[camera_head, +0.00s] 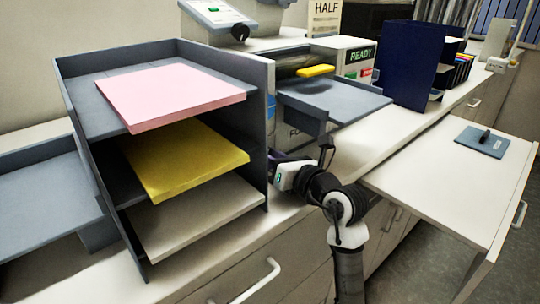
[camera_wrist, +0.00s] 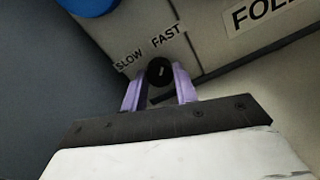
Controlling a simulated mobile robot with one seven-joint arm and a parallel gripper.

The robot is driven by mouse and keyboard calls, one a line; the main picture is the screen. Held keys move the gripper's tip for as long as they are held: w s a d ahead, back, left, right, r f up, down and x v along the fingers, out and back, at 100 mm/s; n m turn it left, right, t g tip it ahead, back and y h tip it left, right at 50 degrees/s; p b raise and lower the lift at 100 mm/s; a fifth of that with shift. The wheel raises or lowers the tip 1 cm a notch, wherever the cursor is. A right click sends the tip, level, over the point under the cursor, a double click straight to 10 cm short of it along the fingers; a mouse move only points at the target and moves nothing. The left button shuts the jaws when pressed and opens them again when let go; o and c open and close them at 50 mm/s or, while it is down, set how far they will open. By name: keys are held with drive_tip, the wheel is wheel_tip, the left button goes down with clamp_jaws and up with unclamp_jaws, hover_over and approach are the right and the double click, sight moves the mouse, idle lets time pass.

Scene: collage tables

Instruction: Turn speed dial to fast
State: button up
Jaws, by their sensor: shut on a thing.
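The speed dial (camera_wrist: 160,71) is a small black round knob on the grey machine face, under the printed words SLOW and FAST. My gripper (camera_wrist: 160,85) has its two purple fingers on either side of the dial, shut on it in the wrist view. A small light mark shows on the dial's face, but which word it points to is hard to tell. In the head view my gripper's fingers are hidden behind the paper shelf, and the dial is hidden there too. The folding machine (camera_head: 300,110) stands behind the shelf.
A grey shelf (camera_head: 265,150) with pink, yellow and white paper stands just left of my arm. A pull-out board (camera_head: 440,190) with a dark clipboard (camera_head: 483,141) is to the right. A blue panel (camera_head: 411,65) stands farther back on the counter.

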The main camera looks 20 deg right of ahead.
drive_tip(key=o, duration=1)
drive_tip(key=b+v, duration=0.4)
drive_tip(key=v, duration=0.9)
drive_tip(key=shift+s+d+r, duration=0.1)
drive_tip(key=shift+s, duration=0.3)
